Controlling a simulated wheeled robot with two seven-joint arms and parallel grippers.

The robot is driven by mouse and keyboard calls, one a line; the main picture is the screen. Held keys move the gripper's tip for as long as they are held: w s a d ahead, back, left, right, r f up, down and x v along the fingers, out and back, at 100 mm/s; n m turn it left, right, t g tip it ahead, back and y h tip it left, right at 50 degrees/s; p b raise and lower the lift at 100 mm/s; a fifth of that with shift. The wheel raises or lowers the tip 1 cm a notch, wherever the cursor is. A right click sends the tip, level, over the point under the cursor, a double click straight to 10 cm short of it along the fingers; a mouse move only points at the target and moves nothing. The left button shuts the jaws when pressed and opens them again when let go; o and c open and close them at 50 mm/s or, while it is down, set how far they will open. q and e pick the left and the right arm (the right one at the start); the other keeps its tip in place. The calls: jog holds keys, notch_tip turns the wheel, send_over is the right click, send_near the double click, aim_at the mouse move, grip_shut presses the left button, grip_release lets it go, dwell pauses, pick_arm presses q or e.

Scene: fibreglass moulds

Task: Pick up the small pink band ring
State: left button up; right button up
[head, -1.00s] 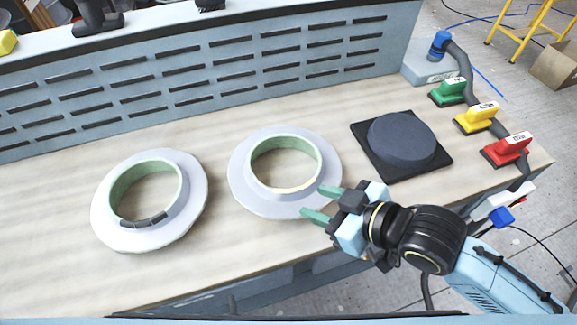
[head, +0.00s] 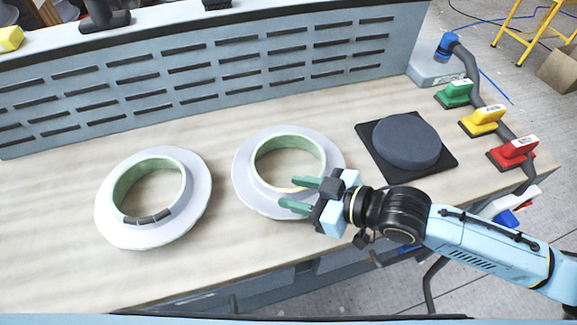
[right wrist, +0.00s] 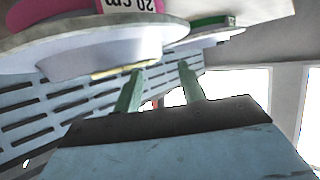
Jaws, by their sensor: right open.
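Two white flanged rings with pale green inner walls lie on the wooden bench: a middle ring (head: 250,192) and a left ring (head: 190,205) with dark grey strips on its front inner edge. In the right wrist view the nearer ring (right wrist: 60,62) carries a pink band (right wrist: 132,5) marked "20 cm", upside down; the head view shows no pink. My right gripper (head: 300,195) is open, its green fingers over the front right part of the middle ring. The fingers (right wrist: 160,70) also show in the wrist view, with nothing between them. My left gripper is out of view.
A dark round block (head: 407,142) on a black square plate (head: 446,161) lies right of the middle ring. Green (head: 455,93), yellow (head: 482,120) and red (head: 512,152) tools line the right edge. A slotted panel (head: 200,75) stands behind. The bench's front left is clear.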

aim_at(273, 187)
jog(key=x, duration=0.5)
jog(key=shift+w+a+f, duration=0.15)
jog(key=shift+w+f, duration=0.05)
jog(key=shift+f, duration=0.1)
grip_shut()
